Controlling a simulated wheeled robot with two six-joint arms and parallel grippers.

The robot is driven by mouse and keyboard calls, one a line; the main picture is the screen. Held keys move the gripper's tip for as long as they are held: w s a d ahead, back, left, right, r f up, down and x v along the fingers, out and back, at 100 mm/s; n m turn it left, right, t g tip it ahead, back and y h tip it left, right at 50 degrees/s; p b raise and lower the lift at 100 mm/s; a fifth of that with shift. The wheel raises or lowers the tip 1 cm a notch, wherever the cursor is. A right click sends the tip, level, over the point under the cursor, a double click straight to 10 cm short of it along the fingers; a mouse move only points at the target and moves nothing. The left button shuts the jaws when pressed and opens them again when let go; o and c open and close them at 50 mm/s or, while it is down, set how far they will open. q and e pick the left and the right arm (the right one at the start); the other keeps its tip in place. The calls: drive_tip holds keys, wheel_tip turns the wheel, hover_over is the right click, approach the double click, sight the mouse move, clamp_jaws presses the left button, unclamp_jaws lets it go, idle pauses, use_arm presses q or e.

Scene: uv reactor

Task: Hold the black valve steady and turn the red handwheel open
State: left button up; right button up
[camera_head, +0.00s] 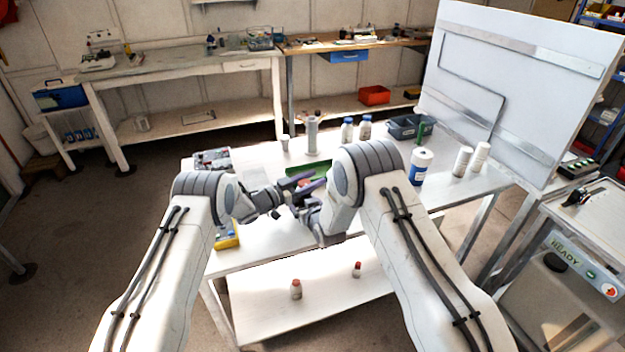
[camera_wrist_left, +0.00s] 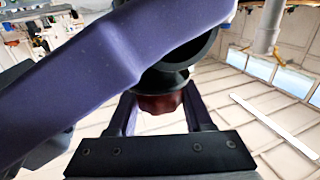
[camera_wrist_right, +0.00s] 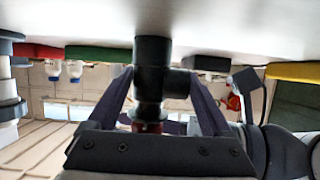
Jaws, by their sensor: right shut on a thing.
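The black valve (camera_wrist_right: 152,70) is a tee-shaped body between my right gripper's fingers (camera_wrist_right: 162,103) in the right wrist view. My right gripper is shut on it. The valve also shows in the left wrist view (camera_wrist_left: 185,58), partly behind a large purple finger. The red handwheel (camera_wrist_left: 160,103) sits between my left gripper's fingers (camera_wrist_left: 160,108), which stand on either side of it; whether they press on it I cannot tell. The handwheel also shows low in the right wrist view (camera_wrist_right: 150,127). In the head view my left gripper (camera_head: 300,183) and right gripper (camera_head: 308,205) meet over the table and mostly hide the valve.
The white table (camera_head: 270,240) has a green mat (camera_head: 318,169), several bottles (camera_head: 347,130) and a dark bin (camera_head: 405,127) at its back right. A yellow tray (camera_head: 227,238) is at the front left. A white panel (camera_head: 510,80) rises at the right.

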use_arm(q)
clamp_jaws()
drive_tip(key=shift+w+a+n+t+y, duration=0.15)
drive_tip(key=shift+w+n+t+y, duration=0.05)
drive_tip(key=shift+n+t+y, duration=0.65)
drive_tip(key=o, duration=1)
unclamp_jaws()
drive_tip(key=shift+o, duration=0.2)
drive_tip(key=v, duration=1.2)
